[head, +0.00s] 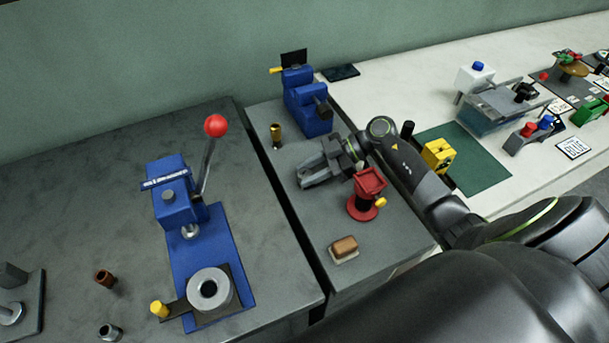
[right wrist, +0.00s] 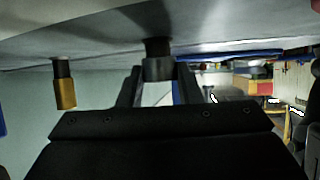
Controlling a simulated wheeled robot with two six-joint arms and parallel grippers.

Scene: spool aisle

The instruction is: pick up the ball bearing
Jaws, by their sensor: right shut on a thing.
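My right gripper (head: 318,173) is low over the grey bench, just behind the red stand. In the right wrist view its fingers are shut on a dark, round, ring-like thing (right wrist: 158,68), which I take to be the ball bearing. A narrower dark part shows between it and the bench surface; I cannot tell if this is shadow or part of the thing. In the head view the fingers hide the held thing. My left gripper is not in view.
A red stand (head: 365,205) is close to the right gripper. A small brass cylinder (head: 276,134), also in the right wrist view (right wrist: 65,92), and a blue vise (head: 307,103) are behind. A brown-topped brush or block (head: 344,248) lies in front. A blue press (head: 180,200) stands left, across a gap.

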